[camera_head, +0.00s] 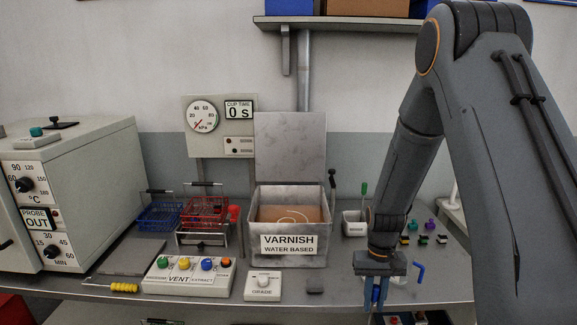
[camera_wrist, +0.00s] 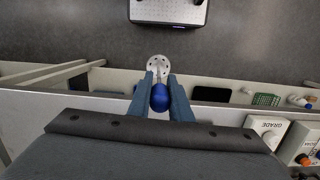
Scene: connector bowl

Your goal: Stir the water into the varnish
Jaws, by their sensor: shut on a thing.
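The varnish tank (camera_head: 289,257) is a grey metal box labelled "VARNISH WATER BASED", standing on the bench with its lid (camera_head: 290,150) upright behind it. Inside is brown varnish (camera_head: 290,214) with a pale swirl on its surface. My gripper (camera_head: 375,292) is to the right of the tank and in front of it, at the bench's front edge. In the wrist view my gripper (camera_wrist: 160,95) is shut on a stirring paddle with a blue knob (camera_wrist: 160,98) and a pale perforated disc (camera_wrist: 158,65). The paddle's shaft is mostly hidden.
A GRADE box (camera_head: 263,285) and a VENT button panel (camera_head: 188,277) stand at the bench front. Red (camera_head: 204,211) and blue (camera_head: 158,214) wire baskets are left of the tank. An oven (camera_head: 75,190) fills the left. An open drawer with small items lies below my gripper.

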